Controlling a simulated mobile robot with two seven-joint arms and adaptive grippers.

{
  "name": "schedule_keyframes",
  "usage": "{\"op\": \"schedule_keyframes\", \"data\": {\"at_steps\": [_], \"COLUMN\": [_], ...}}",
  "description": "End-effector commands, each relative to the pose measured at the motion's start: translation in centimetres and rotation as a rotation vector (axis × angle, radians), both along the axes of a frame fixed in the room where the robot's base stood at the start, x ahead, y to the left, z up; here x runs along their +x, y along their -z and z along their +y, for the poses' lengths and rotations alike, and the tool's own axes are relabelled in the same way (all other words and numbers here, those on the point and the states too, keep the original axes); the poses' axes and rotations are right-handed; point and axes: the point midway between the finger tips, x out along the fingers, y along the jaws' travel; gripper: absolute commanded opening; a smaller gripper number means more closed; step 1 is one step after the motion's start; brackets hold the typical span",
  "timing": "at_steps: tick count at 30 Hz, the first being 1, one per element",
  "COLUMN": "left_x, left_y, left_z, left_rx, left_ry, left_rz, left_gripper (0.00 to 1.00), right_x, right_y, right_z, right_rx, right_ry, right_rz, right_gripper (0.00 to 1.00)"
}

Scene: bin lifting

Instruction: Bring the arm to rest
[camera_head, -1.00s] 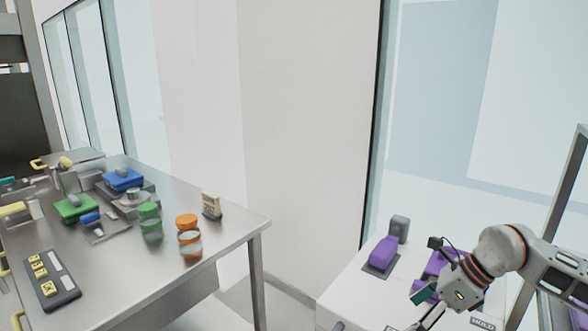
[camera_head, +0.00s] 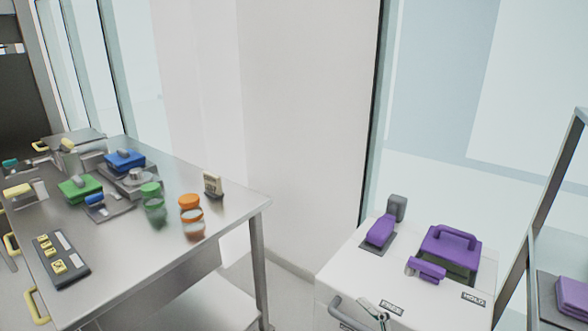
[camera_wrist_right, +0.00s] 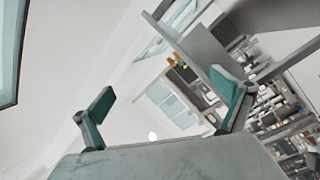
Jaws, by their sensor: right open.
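My right gripper (camera_wrist_right: 163,95) is open and empty in the right wrist view, with its two teal finger pads spread wide apart. Behind it are white walls and, farther off, a tilted view of a table and shelves. In the head view, a thin grey-green piece at the bottom edge, in front of the white cabinet (camera_head: 345,272), may be part of this gripper; I cannot tell for sure. My right arm's links no longer show in the head view. My left gripper is not in view.
A steel table (camera_head: 150,250) at left holds a green box (camera_head: 78,190), a blue box (camera_head: 125,162), green-lidded and orange-lidded jars (camera_head: 191,218) and a button panel (camera_head: 62,262). A purple bin (camera_head: 450,248) and other purple pieces sit on the white cabinet.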

Motion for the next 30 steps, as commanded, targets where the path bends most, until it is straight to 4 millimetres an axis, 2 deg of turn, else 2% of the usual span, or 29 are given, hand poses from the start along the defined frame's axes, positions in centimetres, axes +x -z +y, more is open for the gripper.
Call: {"op": "schedule_keyframes", "data": {"at_steps": [1,4,6,9,12,15,18,30], "left_x": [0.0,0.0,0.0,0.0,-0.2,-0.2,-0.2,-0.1], "left_y": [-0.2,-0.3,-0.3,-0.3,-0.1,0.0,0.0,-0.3], "left_z": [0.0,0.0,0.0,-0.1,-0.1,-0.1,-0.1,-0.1], "left_rx": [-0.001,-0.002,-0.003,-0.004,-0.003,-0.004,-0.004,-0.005], "left_ry": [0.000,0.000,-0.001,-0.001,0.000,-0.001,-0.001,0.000], "left_rz": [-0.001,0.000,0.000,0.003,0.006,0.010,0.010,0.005], "left_gripper": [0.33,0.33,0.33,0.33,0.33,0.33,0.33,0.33], "right_x": [-1.0,-3.5,-6.0,-9.8,-13.1,-15.4,-16.6,-16.8], "right_y": [2.4,7.7,11.4,15.7,18.7,20.4,21.2,21.4], "right_z": [-1.3,-4.1,-5.8,-7.7,-8.8,-9.5,-9.7,-9.7], "right_rx": [0.064,0.181,0.255,0.337,0.394,0.430,0.448,0.448], "right_ry": [0.069,0.210,0.303,0.411,0.488,0.537,0.559,0.562], "right_rz": [0.115,0.349,0.506,0.690,0.825,0.908,0.949,0.956], "right_gripper": [1.00,1.00,1.00,1.00,1.00,1.00,1.00,1.00]}}
